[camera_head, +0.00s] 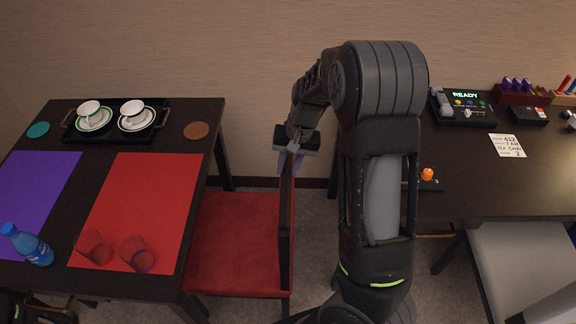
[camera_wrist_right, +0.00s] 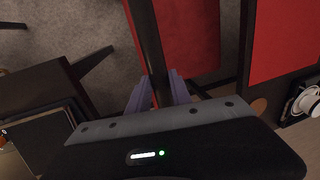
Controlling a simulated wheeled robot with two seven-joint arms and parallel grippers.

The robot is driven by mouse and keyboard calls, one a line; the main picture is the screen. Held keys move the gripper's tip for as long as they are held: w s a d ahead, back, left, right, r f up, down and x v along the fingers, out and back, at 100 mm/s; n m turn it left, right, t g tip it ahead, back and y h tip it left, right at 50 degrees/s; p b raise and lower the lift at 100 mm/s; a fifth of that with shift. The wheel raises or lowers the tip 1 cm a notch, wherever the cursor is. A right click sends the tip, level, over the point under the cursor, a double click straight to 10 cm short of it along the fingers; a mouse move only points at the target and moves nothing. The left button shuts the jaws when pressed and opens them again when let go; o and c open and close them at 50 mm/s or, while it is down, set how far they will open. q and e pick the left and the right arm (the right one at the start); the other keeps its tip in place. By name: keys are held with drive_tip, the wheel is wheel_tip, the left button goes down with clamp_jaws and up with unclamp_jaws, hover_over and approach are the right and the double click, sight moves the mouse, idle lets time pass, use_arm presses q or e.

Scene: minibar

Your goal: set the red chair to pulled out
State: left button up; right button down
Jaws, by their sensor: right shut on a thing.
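The red chair (camera_head: 236,240) stands at the right side of the left table, its red seat partly beside the table edge and its dark backrest facing right. My right gripper (camera_head: 289,160) is at the top of the backrest. In the right wrist view, the purple fingers of the gripper (camera_wrist_right: 158,92) are shut on the dark top rail of the chair back (camera_wrist_right: 146,40), one on each side. The red seat (camera_wrist_right: 188,35) shows beyond the rail there. My left gripper is not in view.
The left table (camera_head: 140,130) holds a red mat (camera_head: 140,200), two glasses, a blue bottle (camera_head: 28,245) and a tray with cups (camera_head: 115,135). The right table (camera_head: 470,180) carries a control panel and a note. Carpet lies between the chair and the right table.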

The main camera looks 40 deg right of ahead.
drive_tip(key=s+d+b, duration=0.2)
drive_tip(key=s+d, duration=0.5)
drive_tip(key=d, duration=0.3)
drive_tip(key=shift+s+b, duration=0.25)
drive_tip(key=shift+b, duration=0.1)
drive_tip(key=c, duration=1.2)
unclamp_jaws()
drive_tip(key=shift+o, duration=0.2)
wheel_tip(320, 180, up, 8)
drive_tip(key=d, duration=0.1)
drive_tip(key=shift+s+f, duration=0.15)
drive_tip(key=shift+s, duration=0.25)
